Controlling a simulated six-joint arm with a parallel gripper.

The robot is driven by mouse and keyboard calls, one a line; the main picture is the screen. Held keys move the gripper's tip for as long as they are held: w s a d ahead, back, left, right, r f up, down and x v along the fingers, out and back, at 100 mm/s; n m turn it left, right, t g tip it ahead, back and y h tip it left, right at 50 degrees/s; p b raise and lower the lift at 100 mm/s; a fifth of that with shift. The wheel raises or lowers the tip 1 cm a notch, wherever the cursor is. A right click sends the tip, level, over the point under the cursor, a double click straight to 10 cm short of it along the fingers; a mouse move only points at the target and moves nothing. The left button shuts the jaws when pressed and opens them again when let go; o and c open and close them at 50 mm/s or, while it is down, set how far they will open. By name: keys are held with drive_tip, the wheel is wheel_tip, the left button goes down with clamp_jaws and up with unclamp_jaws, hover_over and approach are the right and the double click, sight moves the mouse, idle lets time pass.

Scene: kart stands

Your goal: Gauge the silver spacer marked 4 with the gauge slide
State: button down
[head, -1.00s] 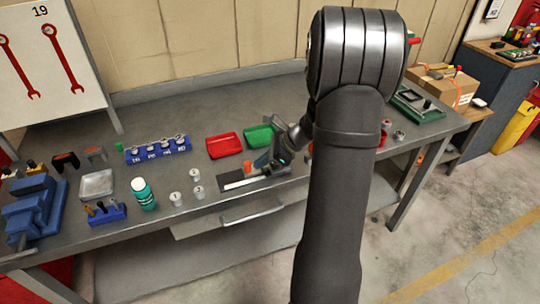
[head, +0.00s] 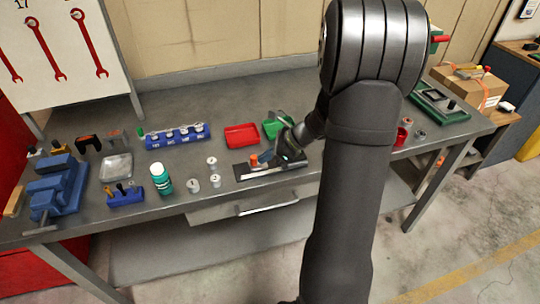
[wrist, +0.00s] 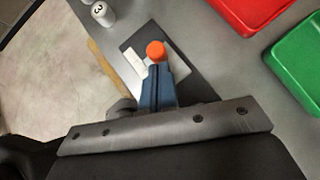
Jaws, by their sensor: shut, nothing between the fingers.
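The gauge slide's dark base (head: 240,171) lies near the bench's front edge with a pale strip (head: 268,178) along it. Its orange knob (head: 254,160) is towards the left end. My gripper (head: 270,157) is shut and empty, low over the base just right of the knob. In the wrist view the blue fingertips (wrist: 156,72) are right behind the orange knob (wrist: 156,50); I cannot tell whether they touch. Three pale spacers stand left of the gauge, one of them here (head: 193,184). One in the wrist view is marked 3 (wrist: 103,13). I cannot make out a 4.
A red tray (head: 242,136) and a green tray (head: 274,126) lie behind the gauge. A teal bottle (head: 161,179), blue rack (head: 178,138) and blue vise (head: 55,188) stand to the left. A red cup (head: 401,137) is to the right of my arm.

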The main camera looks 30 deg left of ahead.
drive_tip(key=shift+s+a+r, duration=0.1)
drive_tip(key=shift+s+a, duration=0.1)
drive_tip(key=shift+s, duration=0.05)
drive_tip(key=v, duration=1)
drive_tip(key=shift+w+d, duration=0.15)
drive_tip(key=shift+w, duration=0.15)
drive_tip(key=shift+r, duration=2.9)
drive_tip(key=a+f, duration=0.1)
drive_tip(key=f, duration=0.4)
drive_tip(key=s+a+f, duration=0.1)
drive_tip(key=f, duration=0.2)
drive_tip(key=shift+a+f, duration=0.3)
drive_tip(key=shift+f, duration=0.05)
drive_tip(key=shift+s+a+f, duration=0.1)
drive_tip(key=shift+a+f, duration=0.4)
